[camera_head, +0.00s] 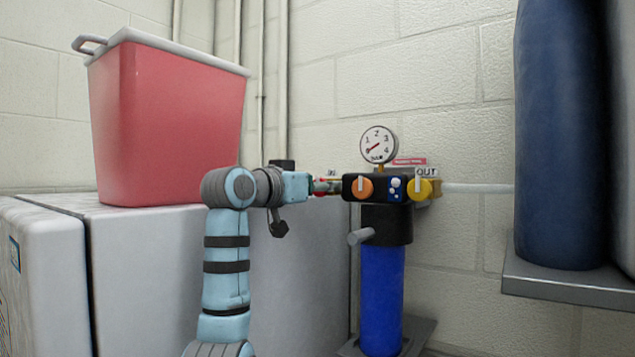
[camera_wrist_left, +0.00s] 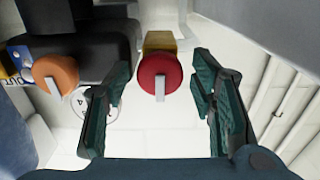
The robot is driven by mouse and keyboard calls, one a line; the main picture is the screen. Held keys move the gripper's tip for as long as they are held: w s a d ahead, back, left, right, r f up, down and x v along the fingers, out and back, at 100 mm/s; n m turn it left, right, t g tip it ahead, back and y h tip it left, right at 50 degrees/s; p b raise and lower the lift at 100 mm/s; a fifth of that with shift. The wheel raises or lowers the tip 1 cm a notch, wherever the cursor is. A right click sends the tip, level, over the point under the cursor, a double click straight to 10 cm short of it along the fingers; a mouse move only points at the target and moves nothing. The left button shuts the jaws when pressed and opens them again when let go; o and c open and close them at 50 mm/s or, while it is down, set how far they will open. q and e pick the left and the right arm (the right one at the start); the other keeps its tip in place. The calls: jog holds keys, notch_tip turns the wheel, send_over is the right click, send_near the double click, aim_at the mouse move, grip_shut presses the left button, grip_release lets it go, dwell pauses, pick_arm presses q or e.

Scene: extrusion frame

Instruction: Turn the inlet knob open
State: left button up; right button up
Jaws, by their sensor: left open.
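The red inlet knob (camera_wrist_left: 148,74), with a pale handle bar, sits on a brass fitting (camera_wrist_left: 159,41) in the left wrist view. My left gripper (camera_wrist_left: 158,88) is open, with one dark green finger on each side of the knob and visible gaps to both. In the head view my left gripper (camera_head: 325,187) reaches from the left to the IN side of the filter unit. The gripper mostly hides the red knob there. The handle bar points along the picture's vertical in the wrist view. My right gripper is not in view.
The orange knob (camera_head: 363,188), yellow OUT knob (camera_head: 421,189) and gauge (camera_head: 378,144) are close by on the unit. A blue filter bowl (camera_head: 381,295) hangs below. A red bin (camera_head: 170,125) stands on a white cabinet, left. A dark blue cylinder (camera_head: 565,130) stands right.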

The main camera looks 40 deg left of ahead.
pick_arm(q)
jog(key=shift+s, duration=0.35)
jog(key=shift+c, duration=1.3)
jog(key=c, duration=0.8)
jog(key=shift+c, duration=0.2)
jog(key=shift+n, duration=0.3)
jog(key=n+b, duration=0.2)
jog(key=n, duration=0.6)
jog(key=n+b, duration=0.3)
jog(key=n, duration=0.6)
jog(key=shift+a+f, duration=0.1)
jog(key=shift+a, duration=0.1)
jog(key=shift+s+n, duration=0.1)
jog(key=shift+n, duration=0.2)
